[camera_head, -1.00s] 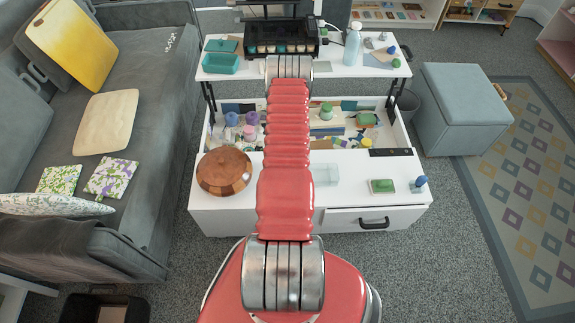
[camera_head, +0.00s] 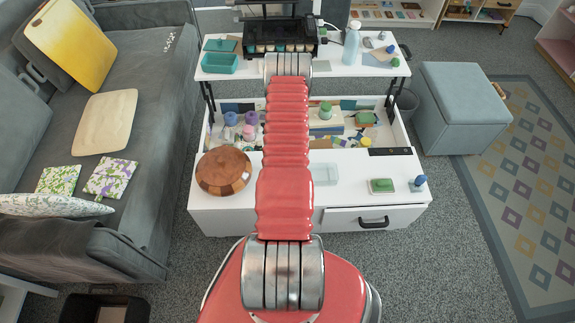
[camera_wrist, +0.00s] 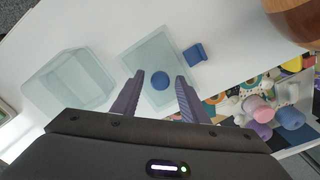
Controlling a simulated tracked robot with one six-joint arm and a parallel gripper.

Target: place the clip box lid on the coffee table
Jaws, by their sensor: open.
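The clip box lid (camera_wrist: 143,53) looks like a flat, pale, see-through panel with a round blue knob (camera_wrist: 160,80) in the wrist view. It appears to lie on the white coffee table (camera_wrist: 232,50), which also shows in the head view (camera_head: 355,192). My gripper (camera_wrist: 160,77) is open, with its two purple fingers on either side of the blue knob in the picture. I cannot tell the gap in height or any touch. In the head view my red arm hides the gripper and the lid.
A clear open box (camera_wrist: 72,82) stands left of the lid and shows in the head view (camera_head: 325,174). A small blue block (camera_wrist: 195,54) lies to the right. A wooden bowl (camera_head: 223,171) and a cluttered open compartment (camera_head: 345,118) are nearby.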

